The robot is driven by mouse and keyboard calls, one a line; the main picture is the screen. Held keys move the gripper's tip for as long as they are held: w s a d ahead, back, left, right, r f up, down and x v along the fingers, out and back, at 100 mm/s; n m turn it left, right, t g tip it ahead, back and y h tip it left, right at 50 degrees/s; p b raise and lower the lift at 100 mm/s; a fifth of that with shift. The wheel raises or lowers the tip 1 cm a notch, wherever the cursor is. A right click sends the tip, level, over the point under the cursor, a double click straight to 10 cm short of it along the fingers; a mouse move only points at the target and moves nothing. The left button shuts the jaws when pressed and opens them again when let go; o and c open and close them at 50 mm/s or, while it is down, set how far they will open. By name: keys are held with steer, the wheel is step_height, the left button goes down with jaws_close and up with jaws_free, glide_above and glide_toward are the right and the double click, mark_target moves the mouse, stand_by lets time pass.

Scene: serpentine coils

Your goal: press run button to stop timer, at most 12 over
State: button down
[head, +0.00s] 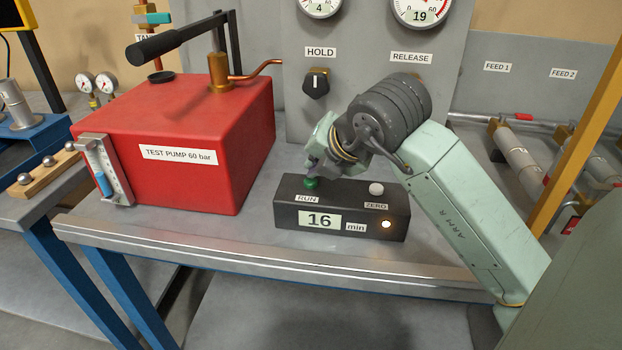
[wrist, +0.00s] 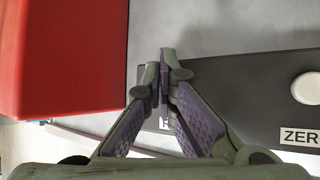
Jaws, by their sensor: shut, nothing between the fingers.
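A dark grey timer box (head: 345,234) stands on the metal bench, with a display (head: 320,220) reading 16 min and a lit round lamp (head: 386,224). The green run button (head: 311,183) is on its top left, above the RUN label. The white zero button (head: 376,188) is on its top right and also shows in the wrist view (wrist: 306,89). My gripper (head: 308,172) is shut and empty, pointing down with its tips right over the run button. I cannot tell whether they touch it. In the wrist view the fingers (wrist: 165,62) hide the run button.
A red test pump (head: 180,140) with a black lever stands left of the timer. Behind is a grey panel with two gauges (head: 421,10), a HOLD knob (head: 316,84) and a RELEASE label. The bench front edge (head: 250,257) is clear.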

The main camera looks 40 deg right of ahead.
mark_target(315, 180)
steer(key=shift+f+b, duration=0.25)
steer(key=shift+b, duration=0.15)
steer(key=shift+f+b, duration=0.25)
steer(key=shift+b, duration=0.25)
steer(key=shift+r, duration=0.5)
steer(key=shift+r+p, duration=0.9)
steer(key=shift+r, duration=2.1)
